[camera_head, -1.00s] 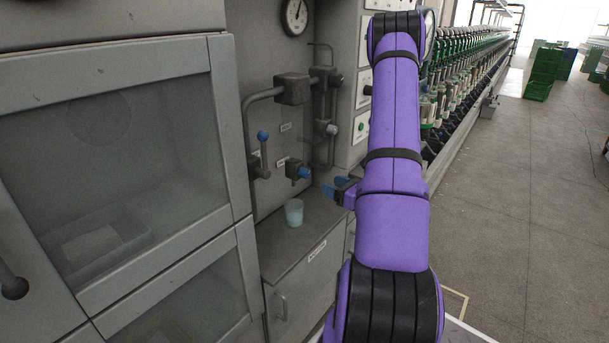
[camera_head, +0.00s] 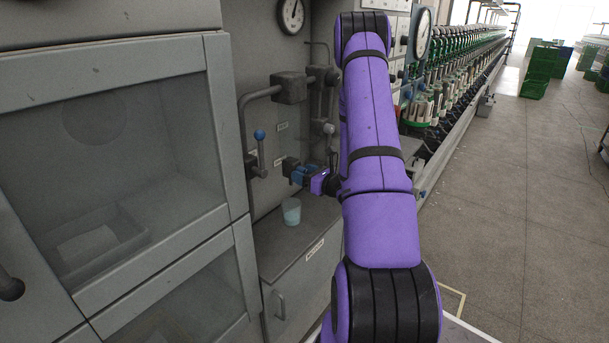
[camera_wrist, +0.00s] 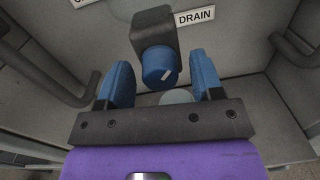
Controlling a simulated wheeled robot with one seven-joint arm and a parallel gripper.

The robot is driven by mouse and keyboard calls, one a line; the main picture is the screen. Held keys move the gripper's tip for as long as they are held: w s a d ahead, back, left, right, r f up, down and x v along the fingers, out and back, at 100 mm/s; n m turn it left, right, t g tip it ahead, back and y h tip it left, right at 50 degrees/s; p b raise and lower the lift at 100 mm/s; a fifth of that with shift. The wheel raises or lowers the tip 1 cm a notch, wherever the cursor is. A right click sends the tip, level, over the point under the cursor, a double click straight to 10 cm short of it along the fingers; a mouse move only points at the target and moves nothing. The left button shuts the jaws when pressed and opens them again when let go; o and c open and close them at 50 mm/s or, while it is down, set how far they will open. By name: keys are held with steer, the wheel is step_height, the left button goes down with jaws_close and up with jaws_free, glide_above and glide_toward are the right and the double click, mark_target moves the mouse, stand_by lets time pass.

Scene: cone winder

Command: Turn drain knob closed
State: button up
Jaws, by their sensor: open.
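The drain knob (camera_wrist: 159,67) is a round blue knob with a white mark, on a dark valve block below a DRAIN label (camera_wrist: 197,16) in the wrist view. The white mark is tilted, rising to the right. In the head view the valve block (camera_head: 289,166) juts from the grey panel, and my gripper hides most of the knob. My gripper (camera_wrist: 161,82) is open, with one blue finger on either side of the knob. I see gaps between the fingers and the knob in the wrist view. In the head view my gripper (camera_head: 302,175) is right at the valve.
A translucent cup (camera_head: 291,211) stands on the grey cabinet top below the valve. A blue-tipped lever (camera_head: 260,142) and pipes (camera_head: 262,93) are left of and above the valve. A glazed cabinet door (camera_head: 130,150) fills the left side.

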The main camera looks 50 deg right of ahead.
steer(key=c, duration=0.9)
steer(key=shift+n, duration=0.4)
steer(key=n, duration=0.3)
steer(key=shift+n, duration=0.3)
steer(key=n, duration=0.4)
steer(key=shift+d+n, duration=0.1)
steer(key=shift+n, duration=0.2)
steer(key=n, duration=0.4)
steer(key=shift+n+y, duration=0.3)
steer(key=shift+n, duration=2)
